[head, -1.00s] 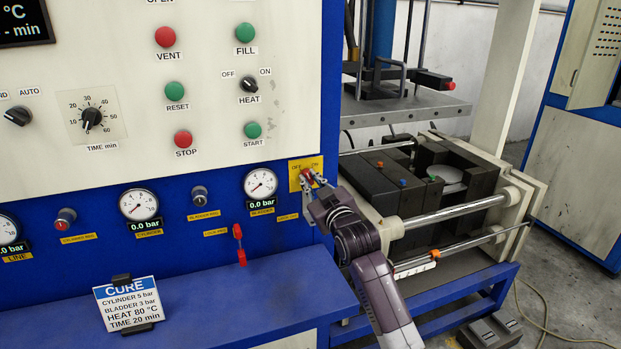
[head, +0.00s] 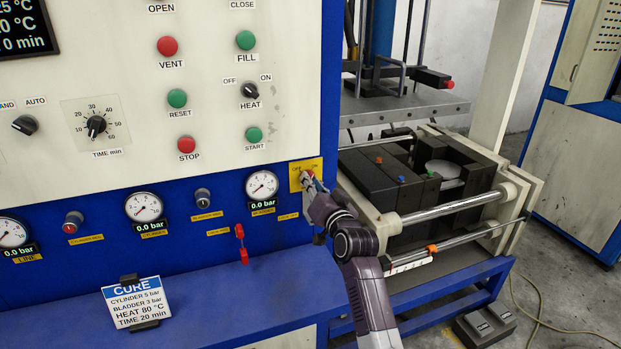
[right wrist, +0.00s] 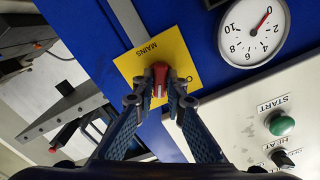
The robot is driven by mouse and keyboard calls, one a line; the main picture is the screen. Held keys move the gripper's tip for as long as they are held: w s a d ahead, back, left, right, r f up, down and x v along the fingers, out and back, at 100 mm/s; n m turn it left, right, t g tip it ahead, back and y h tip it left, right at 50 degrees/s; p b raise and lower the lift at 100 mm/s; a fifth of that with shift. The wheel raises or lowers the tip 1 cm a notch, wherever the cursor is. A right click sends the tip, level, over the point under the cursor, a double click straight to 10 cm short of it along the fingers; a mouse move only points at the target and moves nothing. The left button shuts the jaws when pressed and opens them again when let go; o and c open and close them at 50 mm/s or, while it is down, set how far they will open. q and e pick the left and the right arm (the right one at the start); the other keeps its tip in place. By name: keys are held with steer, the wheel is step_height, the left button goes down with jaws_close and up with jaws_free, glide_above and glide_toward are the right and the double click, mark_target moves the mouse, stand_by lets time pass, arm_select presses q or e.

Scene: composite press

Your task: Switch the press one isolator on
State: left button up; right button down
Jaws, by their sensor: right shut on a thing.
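The press one isolator is a small red handle (right wrist: 160,80) on a yellow plate (head: 296,181) with OFF and ON marks, at the lower right corner of the blue panel. In the right wrist view the same plate (right wrist: 181,53) reads MAINS. My right gripper (head: 308,179) is at the plate. In the right wrist view its two fingers (right wrist: 161,86) are shut on the red handle, one on each side. In the head view the fingers hide most of the handle, so I cannot tell which mark it points to. My left gripper is out of view.
A pressure gauge (head: 262,186) reading 0.0 bar is just left of the plate. A red-handled lever (head: 241,244) hangs lower left. A blue ledge (head: 220,293) with a CURE sign (head: 137,303) juts out below. The press tooling (head: 400,185) stands close on the right.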

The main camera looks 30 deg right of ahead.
steer(key=shift+m+p, duration=0.45)
steer(key=shift+m, duration=0.85)
steer(key=shift+f, duration=0.1)
steer(key=shift+m, duration=0.3)
steer(key=c, duration=2)
jaws_free()
steer(key=shift+o, duration=0.2)
steer(key=v, duration=1.2)
steer(key=shift+s, duration=0.1)
